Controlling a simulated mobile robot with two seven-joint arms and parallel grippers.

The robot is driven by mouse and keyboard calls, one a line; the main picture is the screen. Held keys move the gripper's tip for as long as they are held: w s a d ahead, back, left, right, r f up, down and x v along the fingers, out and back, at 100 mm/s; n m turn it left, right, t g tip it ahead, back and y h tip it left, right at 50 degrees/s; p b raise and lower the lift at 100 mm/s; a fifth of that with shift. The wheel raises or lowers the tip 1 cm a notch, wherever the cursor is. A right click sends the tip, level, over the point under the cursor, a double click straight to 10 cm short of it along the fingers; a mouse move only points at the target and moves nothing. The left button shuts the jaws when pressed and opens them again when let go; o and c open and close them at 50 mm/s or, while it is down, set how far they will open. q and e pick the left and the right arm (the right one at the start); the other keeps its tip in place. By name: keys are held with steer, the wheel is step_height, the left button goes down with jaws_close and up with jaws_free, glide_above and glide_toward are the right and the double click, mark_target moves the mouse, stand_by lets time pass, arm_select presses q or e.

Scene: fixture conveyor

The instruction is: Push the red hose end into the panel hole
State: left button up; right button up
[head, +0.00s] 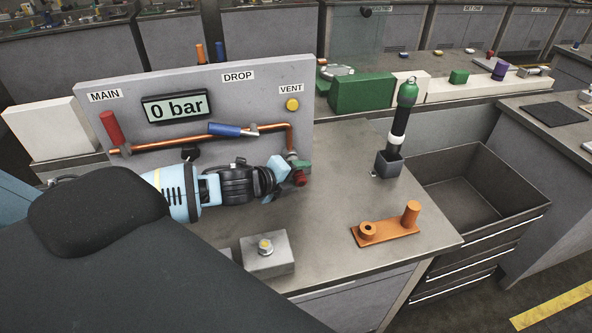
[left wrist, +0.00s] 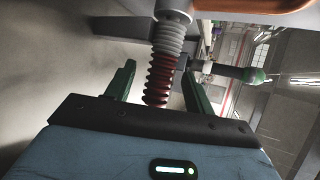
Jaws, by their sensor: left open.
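The grey panel (head: 225,88) stands on the bench with MAIN, DROP and VENT labels and a "0 bar" display. A small red end (head: 300,179) shows below the right end of its copper pipe. In the left wrist view a ribbed red and grey piece (left wrist: 162,72) lies between my green fingers; it looks like the same part. My left gripper (head: 292,172) is open around it, with gaps on both sides. A dark round spot (head: 190,152) shows low on the panel; I cannot tell if it is the hole. My right gripper is out of view.
A black tool with a green top (head: 407,92) stands in a grey holder (head: 388,166). An orange bracket (head: 388,232) and a grey block with a bolt (head: 267,254) sit on the bench front. An open drawer (head: 470,190) is at right. Bench between bracket and panel is clear.

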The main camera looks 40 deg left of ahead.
arm_select(q)
steer(key=v, duration=0.7)
steer(key=shift+s+r+p, duration=0.2)
steer(key=shift+s+p, duration=0.15)
steer(key=shift+p, duration=0.1)
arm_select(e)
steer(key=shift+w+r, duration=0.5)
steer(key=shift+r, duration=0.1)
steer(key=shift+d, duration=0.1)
